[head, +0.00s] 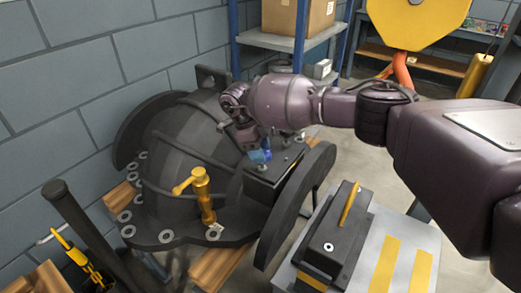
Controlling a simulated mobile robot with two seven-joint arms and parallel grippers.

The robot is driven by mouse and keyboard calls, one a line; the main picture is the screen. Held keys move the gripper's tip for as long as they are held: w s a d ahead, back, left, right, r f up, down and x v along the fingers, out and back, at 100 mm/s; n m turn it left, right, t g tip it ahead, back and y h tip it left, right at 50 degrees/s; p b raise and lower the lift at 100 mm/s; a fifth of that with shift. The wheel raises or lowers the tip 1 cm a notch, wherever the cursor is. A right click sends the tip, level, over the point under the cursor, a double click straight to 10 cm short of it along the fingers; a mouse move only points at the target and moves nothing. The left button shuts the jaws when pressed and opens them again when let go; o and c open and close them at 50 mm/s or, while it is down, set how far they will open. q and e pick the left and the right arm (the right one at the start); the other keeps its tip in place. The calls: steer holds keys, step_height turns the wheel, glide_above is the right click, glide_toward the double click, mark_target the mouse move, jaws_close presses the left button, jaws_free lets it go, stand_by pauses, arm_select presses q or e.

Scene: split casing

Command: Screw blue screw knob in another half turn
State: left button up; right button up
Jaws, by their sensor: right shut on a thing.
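The blue screw knob (259,157) stands on the dark flat block at the right side of the casing. My right gripper (255,149) reaches down onto the knob from above and is shut on it. The fingers partly hide the knob, and its exact turn is hard to tell. The dark grey split casing (190,140) is a domed body with a flange and several light washers around its rim. My left gripper is not in view.
A yellow valve handle (201,192) rises from the casing's front flange. A black block with a yellow handle (338,235) sits on a grey table with yellow stripes (420,270) at right. Wooden beams (217,266) lie under the casing. A shelf with a cardboard box (320,17) stands behind.

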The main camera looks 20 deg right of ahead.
steer(key=m+y, duration=0.1)
steer(key=m, duration=0.2)
steer(key=m+g+y, duration=0.1)
steer(key=m, duration=0.2)
steer(key=shift+w+d+m+g+p, duration=0.15)
steer(key=shift+m+g+p, duration=0.15)
steer(key=m+y, duration=0.1)
steer(key=m, duration=0.2)
steer(key=shift+d+p, duration=0.15)
steer(key=shift+p, duration=0.15)
steer(key=shift+m+y+p, duration=0.3)
steer(key=shift+m+y, duration=0.3)
steer(key=shift+m, duration=0.9)
steer(key=o, duration=0.9)
steer(key=b+v, duration=0.1)
steer(key=v, duration=0.9)
steer(key=shift+w+r, duration=0.3)
